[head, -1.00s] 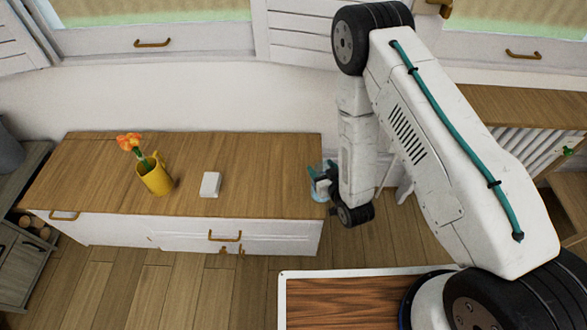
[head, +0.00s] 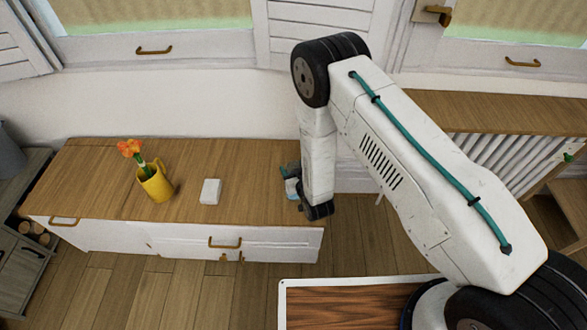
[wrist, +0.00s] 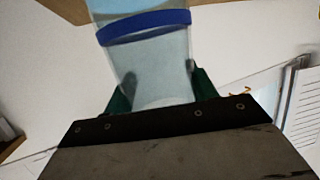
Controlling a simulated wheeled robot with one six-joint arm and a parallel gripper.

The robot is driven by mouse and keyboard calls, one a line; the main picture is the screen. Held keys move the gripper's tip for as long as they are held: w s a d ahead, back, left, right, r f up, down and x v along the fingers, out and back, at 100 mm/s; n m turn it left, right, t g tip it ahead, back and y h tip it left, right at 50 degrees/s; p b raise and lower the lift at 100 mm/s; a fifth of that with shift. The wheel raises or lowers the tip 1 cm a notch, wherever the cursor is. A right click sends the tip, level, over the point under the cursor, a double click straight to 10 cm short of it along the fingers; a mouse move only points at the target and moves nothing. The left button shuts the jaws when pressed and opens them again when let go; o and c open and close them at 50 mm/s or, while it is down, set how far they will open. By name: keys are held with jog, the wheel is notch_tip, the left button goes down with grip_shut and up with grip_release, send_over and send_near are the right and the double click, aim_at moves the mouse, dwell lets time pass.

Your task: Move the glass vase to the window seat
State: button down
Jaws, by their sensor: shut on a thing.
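The glass vase (wrist: 150,55) is pale, see-through blue with a dark blue band, and fills the upper middle of the wrist view. My gripper (wrist: 160,88) is shut on it, with a green finger on each side. In the head view, my gripper (head: 289,172) is over or beside the right end of the window seat (head: 110,185), a long wooden-topped bench with white drawers. There the vase (head: 291,188) shows only as a small pale patch, mostly hidden by my arm. I cannot tell its height above the wood.
A yellow jug (head: 156,184) with orange flowers stands left of centre on the seat. A small white block (head: 210,191) lies to its right. The wood between the block and my gripper is clear. A slatted radiator under a wooden shelf (head: 500,115) is at the right.

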jog(key=shift+c, duration=2.4)
grip_release()
jog(key=shift+r, duration=0.1)
jog(key=v, duration=1.2)
